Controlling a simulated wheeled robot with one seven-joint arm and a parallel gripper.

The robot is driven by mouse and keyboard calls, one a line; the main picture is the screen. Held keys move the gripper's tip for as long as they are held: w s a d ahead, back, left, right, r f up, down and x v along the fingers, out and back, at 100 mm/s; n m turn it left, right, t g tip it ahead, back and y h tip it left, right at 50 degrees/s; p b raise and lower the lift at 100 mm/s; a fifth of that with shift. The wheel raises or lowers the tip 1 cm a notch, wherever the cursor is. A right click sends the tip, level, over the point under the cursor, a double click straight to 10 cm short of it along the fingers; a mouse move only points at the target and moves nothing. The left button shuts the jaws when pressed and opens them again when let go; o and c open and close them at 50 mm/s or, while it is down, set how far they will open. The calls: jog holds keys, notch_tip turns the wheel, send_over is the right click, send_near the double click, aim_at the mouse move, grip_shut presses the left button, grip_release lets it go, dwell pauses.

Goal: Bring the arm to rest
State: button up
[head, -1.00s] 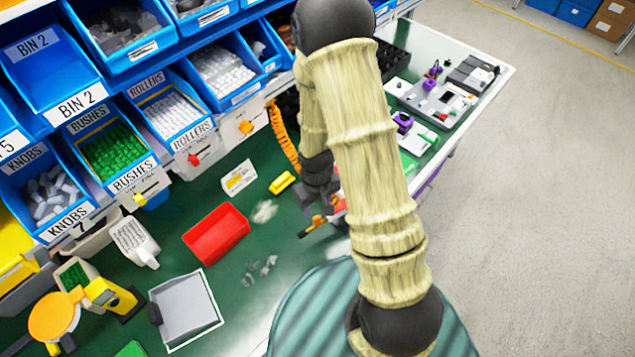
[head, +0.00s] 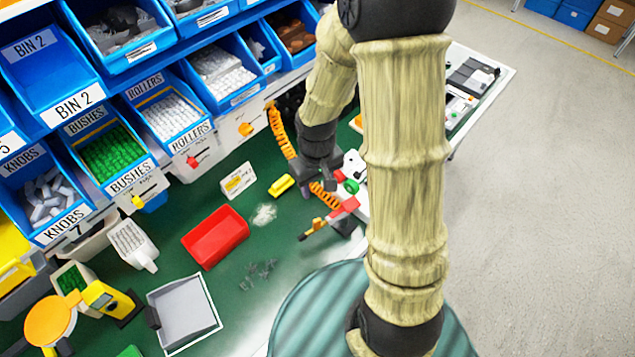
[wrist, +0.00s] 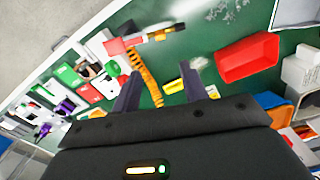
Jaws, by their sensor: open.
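My gripper (head: 312,188) hangs at the end of the bent arm, above the green bench top (head: 205,283), left of my upper arm link in the head view. In the wrist view my gripper (wrist: 159,84) shows two dark fingers spread apart with nothing held between them. The orange coiled hose (wrist: 148,72) shows between and beyond the fingers. Part of a white unit with a green round part (head: 351,186) shows just right of the gripper in the head view; my arm hides the rest.
A red-and-orange tool (head: 328,220) lies below the gripper. A yellow block (head: 281,185), a red tray (head: 215,237) and a grey dustpan-like tray (head: 184,312) are on the bench. Blue bins (head: 75,95) rise at the back left. Open floor (head: 540,200) lies right.

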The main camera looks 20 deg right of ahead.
jog(key=shift+s, duration=0.15)
jog(key=shift+r, duration=0.1)
jog(key=s+d+r+m+t, duration=0.2)
jog(key=s+r, duration=0.3)
jog(key=r, duration=0.3)
jog(key=shift+s+d+r+m+t+b, duration=0.2)
jog(key=shift+d+m+t+b, duration=0.15)
jog(key=shift+m, duration=0.25)
